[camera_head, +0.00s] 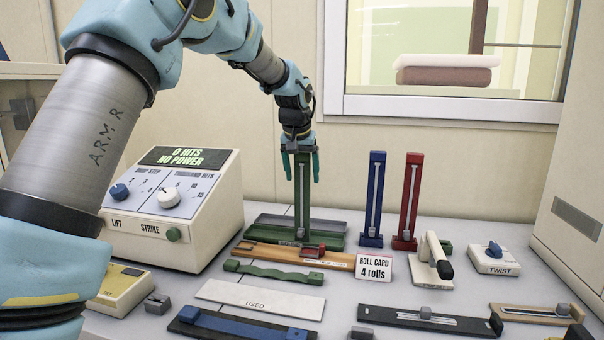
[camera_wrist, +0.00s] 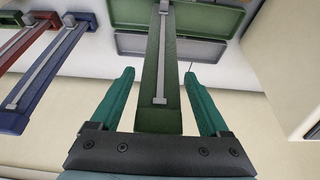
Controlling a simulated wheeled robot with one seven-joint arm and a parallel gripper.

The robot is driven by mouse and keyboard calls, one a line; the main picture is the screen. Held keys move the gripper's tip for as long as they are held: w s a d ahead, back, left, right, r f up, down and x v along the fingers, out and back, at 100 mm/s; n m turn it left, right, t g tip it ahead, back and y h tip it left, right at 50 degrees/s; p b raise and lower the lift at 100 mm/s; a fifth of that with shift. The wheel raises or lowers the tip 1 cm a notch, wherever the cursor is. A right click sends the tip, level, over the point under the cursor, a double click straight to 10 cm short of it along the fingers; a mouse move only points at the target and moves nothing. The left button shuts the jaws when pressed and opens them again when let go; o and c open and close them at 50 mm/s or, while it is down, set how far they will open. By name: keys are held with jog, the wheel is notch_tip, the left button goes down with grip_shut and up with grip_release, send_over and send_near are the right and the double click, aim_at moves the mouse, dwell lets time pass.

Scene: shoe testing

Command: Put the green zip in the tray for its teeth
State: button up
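The green zip (camera_head: 302,195) stands upright at the back of the table, a tall green strip with a grey line down its middle. It also shows in the wrist view (camera_wrist: 172,85). My gripper (camera_head: 302,167) is above it, pointing down, with its two teal fingers on either side of the zip's top. In the wrist view my gripper (camera_wrist: 158,74) is open, with gaps between the fingers and the green strip. The tooth markings are too small to read.
A blue upright strip (camera_head: 373,200) and a red one (camera_head: 408,200) stand to the right. A control box (camera_head: 205,215) reading "0 HITS NO POWER" stands left.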

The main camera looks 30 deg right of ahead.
jog(key=shift+o, duration=0.2)
jog(key=b+v, duration=0.2)
jog(key=v, duration=1)
jog(key=shift+d+r, duration=0.1)
